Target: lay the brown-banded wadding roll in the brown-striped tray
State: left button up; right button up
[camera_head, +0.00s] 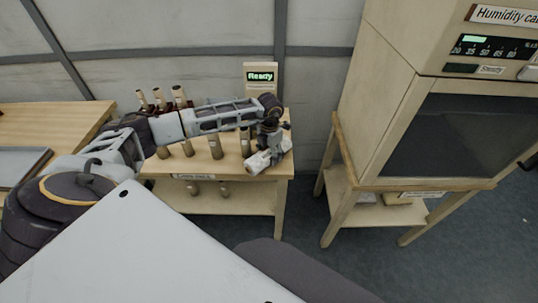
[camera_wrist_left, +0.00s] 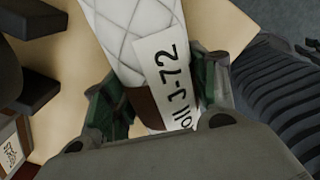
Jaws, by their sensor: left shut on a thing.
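A white quilted wadding roll (camera_head: 258,162) lies at the right end of the small wooden bench, under my left gripper (camera_head: 270,140). In the left wrist view the roll (camera_wrist_left: 125,30) shows a label ending "J-72" and a brown patch between the fingers, partly covered by the label. My left gripper (camera_wrist_left: 163,98) is shut around it there, one finger on each side. I cannot tell whether the roll touches the bench top. I see no tray with clear brown stripes. My right gripper is not in view.
Several upright tan cylinders (camera_head: 216,148) stand on the bench (camera_head: 230,167) behind and beside my left arm. A "Ready" display (camera_head: 261,76) stands at its back. A humidity cabinet (camera_head: 385,100) stands on a wooden stand to the right. Another table (camera_head: 50,118) is at left.

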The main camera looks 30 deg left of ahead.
pick_arm(q)
jog(key=shift+r, duration=0.8)
notch_tip(320, 180, up, 7)
jog(key=shift+f+b, duration=0.1)
jog(key=shift+b, duration=0.25)
jog(key=shift+r, duration=0.8)
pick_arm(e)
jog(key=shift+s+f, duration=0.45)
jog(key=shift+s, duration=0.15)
pick_arm(q)
jog(key=shift+s, duration=0.1)
